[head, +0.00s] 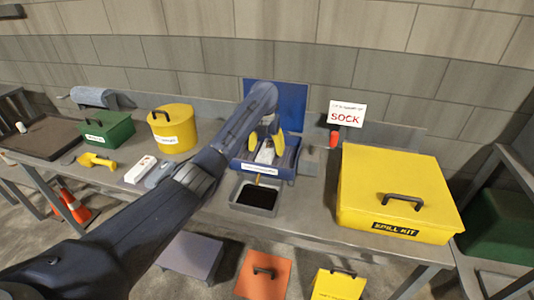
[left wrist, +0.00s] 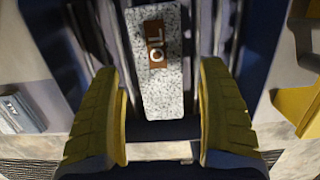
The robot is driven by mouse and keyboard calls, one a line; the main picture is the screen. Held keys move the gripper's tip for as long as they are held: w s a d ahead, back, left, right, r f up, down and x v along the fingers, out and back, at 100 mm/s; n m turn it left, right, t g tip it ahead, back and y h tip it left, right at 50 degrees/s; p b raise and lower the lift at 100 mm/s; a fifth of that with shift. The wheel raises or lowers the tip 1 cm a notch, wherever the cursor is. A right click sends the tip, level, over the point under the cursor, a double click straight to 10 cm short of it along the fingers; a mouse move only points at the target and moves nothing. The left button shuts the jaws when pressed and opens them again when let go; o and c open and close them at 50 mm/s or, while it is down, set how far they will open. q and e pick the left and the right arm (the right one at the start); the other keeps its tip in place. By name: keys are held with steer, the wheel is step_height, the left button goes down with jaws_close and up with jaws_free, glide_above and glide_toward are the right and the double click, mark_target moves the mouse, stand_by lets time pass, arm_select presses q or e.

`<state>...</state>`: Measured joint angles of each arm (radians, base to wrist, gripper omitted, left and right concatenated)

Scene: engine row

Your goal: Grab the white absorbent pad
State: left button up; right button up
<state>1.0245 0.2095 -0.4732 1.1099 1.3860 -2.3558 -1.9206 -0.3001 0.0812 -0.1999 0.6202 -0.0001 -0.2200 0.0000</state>
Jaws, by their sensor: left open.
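The white absorbent pad (left wrist: 160,90) is a speckled white block with a brown label reading "OIL". It lies in a blue open box (head: 257,169), between dark upright dividers in the left wrist view. In the head view the pad (head: 265,155) shows partly below my gripper. My left gripper (head: 266,140) has yellow fingers and is over the box. In the left wrist view its fingers (left wrist: 158,85) are open, one on each side of the pad, with gaps between them and it. My right gripper is not in view.
The raised blue lid (head: 292,100) stands behind the box. A black tray (head: 234,201) is in front. A yellow spill kit (head: 360,170) stands right, past a red cup (head: 334,139). A yellow tub (head: 172,128) and green case (head: 108,128) stand left. A "SOCK" sign (head: 346,114) stands behind.

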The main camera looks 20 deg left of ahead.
arm_select(q)
steer(key=shift+w+f, duration=0.2)
steer(key=shift+f, duration=0.85)
steer(key=c, duration=1.3)
steer(key=shift+o, duration=0.2)
steer(key=shift+r, duration=0.15)
